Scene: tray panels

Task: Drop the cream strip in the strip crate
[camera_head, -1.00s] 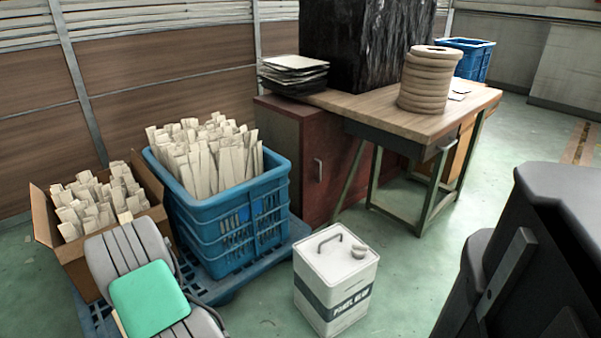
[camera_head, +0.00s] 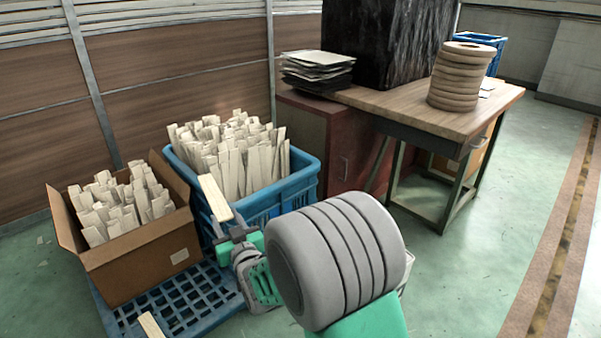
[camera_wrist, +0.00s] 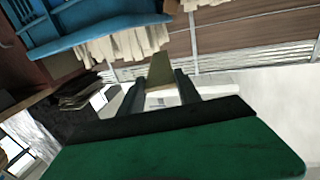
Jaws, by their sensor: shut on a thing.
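My gripper (camera_head: 232,230) is shut on a cream strip (camera_head: 213,196), gripped near its lower end, with the rest sticking out beyond the fingers. In the wrist view my gripper (camera_wrist: 161,90) has the strip (camera_wrist: 160,68) between its two fingers. The blue strip crate (camera_head: 303,183), full of upright cream strips, stands behind the gripper in the head view. The held strip overlaps the crate's front left part there; I cannot tell its height above it. In the wrist view the crate (camera_wrist: 95,38) shows at upper left, upside down. My arm hides part of the crate's front.
A cardboard box (camera_head: 140,262) of similar strips stands left of the crate. Both are on a blue pallet (camera_head: 190,300). Another cream strip (camera_head: 151,325) lies at the bottom left. A wooden table (camera_head: 400,103) with stacked rings (camera_head: 466,78) is behind right. Floor at right is clear.

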